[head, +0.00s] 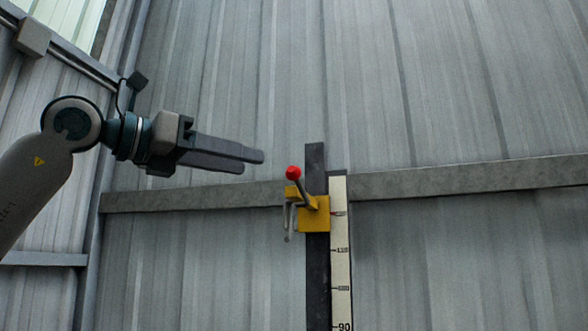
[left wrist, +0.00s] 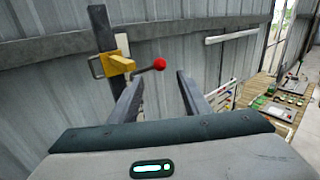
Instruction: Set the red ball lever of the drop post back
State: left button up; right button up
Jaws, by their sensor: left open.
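The red ball lever (head: 293,173) stands up from a yellow bracket (head: 314,217) on the dark drop post (head: 317,264), its ball leaning up and left in the head view. A metal loop (head: 288,222) hangs at the bracket's left side. My left gripper (head: 252,161) is open and empty, to the upper left of the ball in the head view. In the left wrist view, the red ball (left wrist: 159,64) shows beyond the fingertips, between them in the picture. The yellow bracket (left wrist: 118,64) is left of the fingers there. My right gripper is in neither view.
A pale scale strip (head: 340,253) with marks runs beside the post. A grey rail (head: 450,180) crosses the corrugated wall behind it. In the left wrist view, a bench with green-topped items (left wrist: 276,112) stands at the far right. The space around the lever's left side looks clear.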

aim_at(294, 173)
pick_arm(q)
jog(key=p+x, duration=0.3)
jog(key=x, duration=0.9)
jog(key=shift+w+d, duration=0.15)
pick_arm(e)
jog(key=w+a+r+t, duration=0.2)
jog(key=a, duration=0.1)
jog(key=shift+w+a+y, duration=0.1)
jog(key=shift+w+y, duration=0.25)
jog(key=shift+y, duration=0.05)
pick_arm(q)
grip_shut()
